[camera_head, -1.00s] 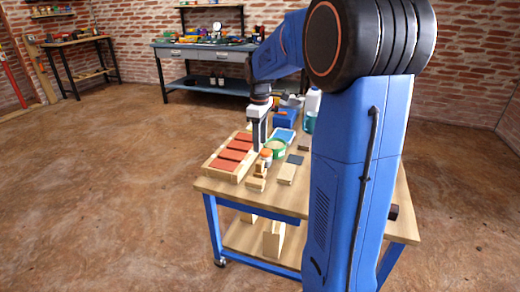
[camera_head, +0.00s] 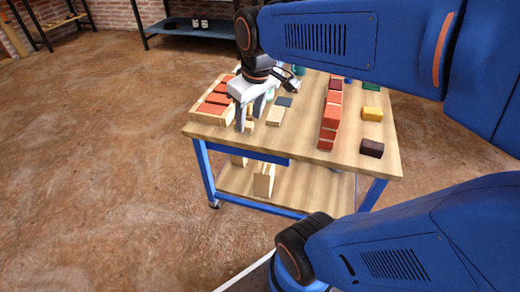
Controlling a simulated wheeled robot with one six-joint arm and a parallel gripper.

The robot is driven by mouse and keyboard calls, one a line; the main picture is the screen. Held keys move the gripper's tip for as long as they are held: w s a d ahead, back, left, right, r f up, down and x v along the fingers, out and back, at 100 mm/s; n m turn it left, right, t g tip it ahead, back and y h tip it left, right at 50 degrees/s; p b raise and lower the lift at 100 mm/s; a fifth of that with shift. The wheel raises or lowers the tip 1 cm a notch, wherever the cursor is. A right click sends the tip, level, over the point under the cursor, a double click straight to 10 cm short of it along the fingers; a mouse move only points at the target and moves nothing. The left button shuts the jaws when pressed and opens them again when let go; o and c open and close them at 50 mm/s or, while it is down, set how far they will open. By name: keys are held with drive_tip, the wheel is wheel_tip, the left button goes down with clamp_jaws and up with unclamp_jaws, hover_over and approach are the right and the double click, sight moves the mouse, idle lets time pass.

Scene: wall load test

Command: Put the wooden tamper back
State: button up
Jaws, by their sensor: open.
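A small wooden piece (camera_head: 249,127), which looks like the wooden tamper, stands on the bench at the fingers. The fingers cover most of it, and I cannot tell whether they touch it. No grip on it shows.
A wooden tray (camera_head: 226,118) with red bricks lies at the left. A light wooden block (camera_head: 275,117) and a dark flat pad (camera_head: 284,101) lie right of my gripper. A red brick row (camera_head: 330,116), a yellow block (camera_head: 372,113) and a dark brick (camera_head: 372,148) stand further right.

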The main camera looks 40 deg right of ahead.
drive_tip(key=s+a+f+m+t, duration=0.1)
drive_tip(key=s+a+f+m, duration=0.1)
drive_tip(key=s, duration=0.7)
wheel_tip(320, 180, down, 2)
drive_tip(key=shift+a+t, duration=0.3)
drive_tip(key=shift+a, duration=0.15)
idle(0.5)
